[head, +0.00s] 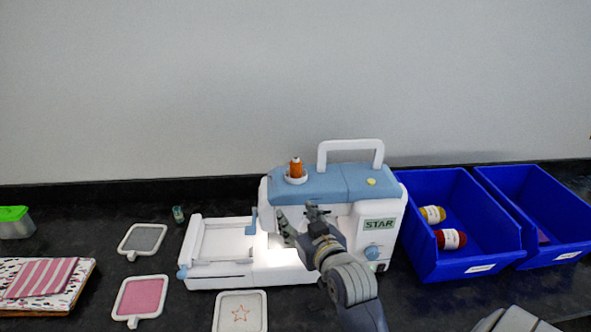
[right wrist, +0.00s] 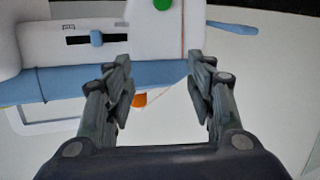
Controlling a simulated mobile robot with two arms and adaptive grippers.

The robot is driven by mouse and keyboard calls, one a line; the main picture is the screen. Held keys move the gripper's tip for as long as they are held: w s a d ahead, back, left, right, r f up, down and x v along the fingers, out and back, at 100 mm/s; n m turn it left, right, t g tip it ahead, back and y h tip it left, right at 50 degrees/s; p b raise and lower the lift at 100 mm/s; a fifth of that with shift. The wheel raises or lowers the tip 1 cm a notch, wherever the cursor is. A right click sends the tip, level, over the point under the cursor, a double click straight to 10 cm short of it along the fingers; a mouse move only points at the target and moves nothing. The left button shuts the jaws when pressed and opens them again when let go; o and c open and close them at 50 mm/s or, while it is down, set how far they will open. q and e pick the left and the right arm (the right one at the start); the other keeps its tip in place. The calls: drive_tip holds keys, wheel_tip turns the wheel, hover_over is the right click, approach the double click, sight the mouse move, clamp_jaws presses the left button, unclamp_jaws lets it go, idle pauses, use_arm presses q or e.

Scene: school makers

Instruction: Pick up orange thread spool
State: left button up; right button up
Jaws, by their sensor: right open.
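The orange thread spool (head: 295,167) stands upright on its round holder on top of the white and blue sewing machine (head: 388,215). In the right wrist view a small part of the orange spool (right wrist: 139,99) shows between the fingers, past the blue top edge of the machine. My right gripper (head: 300,224) is in front of the machine, below the spool in the head view. It is open, with nothing between its fingers.
A white carry handle (head: 350,146) rises beside the spool. Embroidery hoops (head: 143,239) lie left of the machine, near folded fabric (head: 45,277) and a green-lidded box (head: 14,222).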

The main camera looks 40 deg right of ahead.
sight(297, 166)
drive_tip(key=w+d+r, duration=0.1)
drive_tip(key=d+r, duration=0.1)
drive_tip(key=w+d+r+m+t+h+p, duration=0.1)
drive_tip(key=w+d+r, duration=0.1)
drive_tip(key=w+d+r+t+h, duration=0.1)
drive_tip(key=r, duration=0.2)
drive_tip(key=shift+w+d+m, duration=0.3)
drive_tip(key=shift+w+d, duration=0.05)
drive_tip(key=shift+d, duration=0.05)
drive_tip(key=shift+w+d, duration=0.2)
drive_tip(key=shift+w, duration=0.25)
drive_tip(key=p+x, duration=0.1)
drive_tip(key=x, duration=0.1)
drive_tip(key=p+x, duration=0.1)
drive_tip(key=x, duration=0.1)
drive_tip(key=shift+w+a+r+p, duration=0.15)
drive_tip(key=shift+w+a+p, duration=0.1)
drive_tip(key=shift+a+p, duration=0.1)
drive_tip(key=shift+w+d, duration=0.2)
drive_tip(key=shift+w, duration=0.2)
drive_tip(key=c, duration=1)
